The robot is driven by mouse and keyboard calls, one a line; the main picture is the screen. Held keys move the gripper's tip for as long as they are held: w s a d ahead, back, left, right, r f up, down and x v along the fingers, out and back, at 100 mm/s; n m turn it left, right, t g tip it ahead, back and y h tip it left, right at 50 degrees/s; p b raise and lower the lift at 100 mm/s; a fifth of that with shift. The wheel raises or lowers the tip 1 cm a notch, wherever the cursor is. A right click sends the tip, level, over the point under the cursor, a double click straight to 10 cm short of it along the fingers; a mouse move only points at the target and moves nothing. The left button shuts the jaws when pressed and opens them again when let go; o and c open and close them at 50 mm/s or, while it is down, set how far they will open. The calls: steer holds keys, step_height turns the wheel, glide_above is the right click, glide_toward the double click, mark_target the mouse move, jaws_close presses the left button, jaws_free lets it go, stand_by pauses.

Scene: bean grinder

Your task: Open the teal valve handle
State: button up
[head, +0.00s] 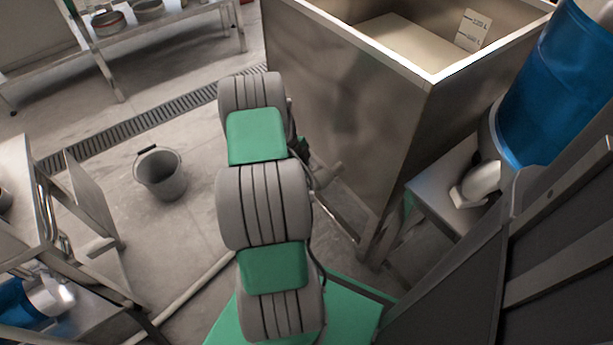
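I cannot make out the teal valve handle in the head view. A short pale pipe stub (327,175) shows at the lower left side of the large metal tank (350,100), partly hidden behind my grey and green arm. My arm runs up the middle of the picture, in front of the tank's left side. My gripper is not visible, and I cannot see what it is near.
A grey bucket (160,173) stands on the floor at left, near a drain grate (150,118). A blue cylinder (555,85) and a low metal stand (440,190) are at right. Metal tables stand at left. A pale pipe (190,292) crosses the floor.

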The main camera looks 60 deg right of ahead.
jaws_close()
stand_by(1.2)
